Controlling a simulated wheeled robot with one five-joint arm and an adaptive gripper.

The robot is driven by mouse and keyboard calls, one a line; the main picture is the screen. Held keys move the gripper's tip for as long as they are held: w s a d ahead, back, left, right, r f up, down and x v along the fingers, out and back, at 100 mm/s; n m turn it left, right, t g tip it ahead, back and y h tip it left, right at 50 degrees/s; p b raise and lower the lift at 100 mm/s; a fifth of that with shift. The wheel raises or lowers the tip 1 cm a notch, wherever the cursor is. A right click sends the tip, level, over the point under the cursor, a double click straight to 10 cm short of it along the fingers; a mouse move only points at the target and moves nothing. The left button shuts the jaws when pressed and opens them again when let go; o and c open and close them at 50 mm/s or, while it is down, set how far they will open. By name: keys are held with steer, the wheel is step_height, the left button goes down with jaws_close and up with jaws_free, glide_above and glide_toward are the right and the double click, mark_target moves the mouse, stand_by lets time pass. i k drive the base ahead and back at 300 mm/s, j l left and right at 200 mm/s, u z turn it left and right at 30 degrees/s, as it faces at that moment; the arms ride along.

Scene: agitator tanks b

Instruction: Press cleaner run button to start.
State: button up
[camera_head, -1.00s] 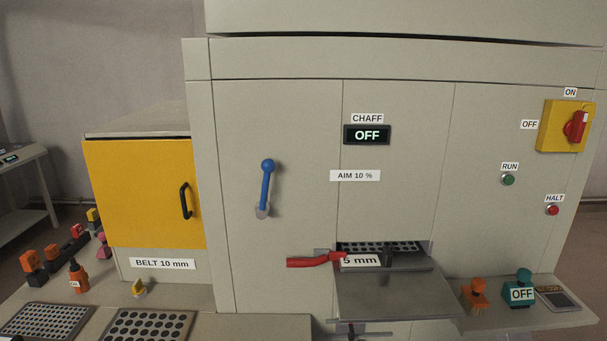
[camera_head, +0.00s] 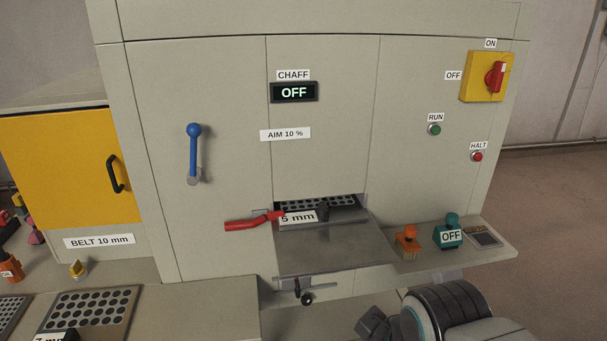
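The green RUN button (camera_head: 435,129) is a small round button on the right part of the grey cleaner front (camera_head: 225,80), under its RUN label. The red HALT button (camera_head: 477,157) sits lower and to its right. The yellow switch plate (camera_head: 477,88) above has a red handle, which stands upright towards ON. The CHAFF display (camera_head: 294,92) reads OFF. My arm shows at the bottom right, below the shelf and well away from the RUN button. A dark part at its left end seems to be my gripper (camera_head: 373,324); its fingers cannot be made out.
A blue-knobbed lever (camera_head: 193,152) and a red handle (camera_head: 253,221) stick out of the front. A metal tray (camera_head: 335,248) juts out below. The right shelf (camera_head: 490,248) holds an orange brush (camera_head: 408,242) and a teal device (camera_head: 448,232) marked OFF. The panel around RUN is clear.

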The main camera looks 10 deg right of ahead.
mark_target(435, 130)
steer(key=l+u, duration=0.2)
steer(key=l, duration=0.4)
steer(key=i+l+u, duration=0.15)
steer(key=l, duration=0.5)
steer(key=l+u, duration=0.2)
steer(key=l, duration=0.4)
steer(key=k+l+u, duration=0.2)
steer(key=l, duration=0.45)
steer(key=l+u, duration=0.15)
steer(key=l, duration=0.45)
steer(key=k+l+u, duration=0.2)
steer(key=l, duration=0.4)
steer(key=k+l+u, duration=0.15)
steer(key=l, duration=0.45)
steer(key=k+l+u, duration=0.2)
steer(key=l, duration=0.4)
steer(key=i, duration=0.05)
